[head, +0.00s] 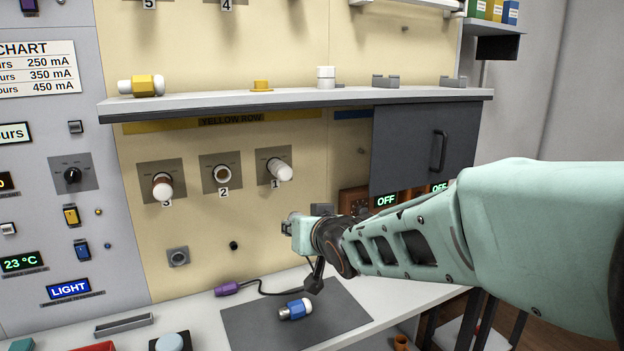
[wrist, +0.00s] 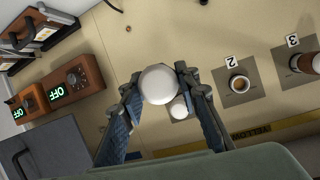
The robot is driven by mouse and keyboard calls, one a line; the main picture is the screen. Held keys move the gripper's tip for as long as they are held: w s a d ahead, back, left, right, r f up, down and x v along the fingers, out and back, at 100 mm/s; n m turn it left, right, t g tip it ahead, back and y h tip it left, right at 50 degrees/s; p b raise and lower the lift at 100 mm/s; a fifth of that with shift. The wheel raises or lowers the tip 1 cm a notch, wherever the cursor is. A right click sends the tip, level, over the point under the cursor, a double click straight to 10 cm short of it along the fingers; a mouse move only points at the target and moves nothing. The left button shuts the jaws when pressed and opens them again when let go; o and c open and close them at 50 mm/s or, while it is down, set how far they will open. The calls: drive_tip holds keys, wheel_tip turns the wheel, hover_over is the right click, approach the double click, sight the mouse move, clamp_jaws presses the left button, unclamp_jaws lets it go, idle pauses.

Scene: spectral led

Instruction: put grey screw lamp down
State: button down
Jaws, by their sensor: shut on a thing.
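My gripper (wrist: 158,76) is shut on a lamp, taken as the grey screw lamp (wrist: 158,86). Only its round white globe shows, between the fingertips in the wrist view; its body is hidden. In the head view my arm reaches in from the right, its end in front of the yellow panel and above the worktop. The fingers and held lamp cannot be made out there. A blue lamp with a white end (head: 296,309) lies on the dark mat (head: 250,331) below my arm.
Yellow-row sockets 1 (head: 265,160) and 3 (head: 150,178) hold white-ended lamps; socket 2 (head: 222,173) shows an open ring. A yellow lamp (head: 144,85) lies on the shelf (head: 200,104). A purple plug (head: 228,289) with a black cable is by the mat, which has bare room.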

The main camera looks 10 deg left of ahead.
drive_tip(key=w+d+f+m+h, duration=0.15)
drive_tip(key=d+f, duration=0.25)
drive_tip(key=d, duration=0.4)
drive_tip(key=d+f+m+t+h, duration=0.1)
drive_tip(key=d+f+m+h, duration=0.1)
drive_tip(key=d+f, duration=0.35)
drive_tip(key=w+d+f+m+h, duration=0.1)
drive_tip(key=d+f+h, duration=0.1)
drive_tip(key=d, duration=0.7)
wheel_tip(320, 180, up, 21)
drive_tip(key=p, duration=2)
drive_tip(key=shift+w, duration=0.15)
drive_tip(key=shift+f, duration=0.2)
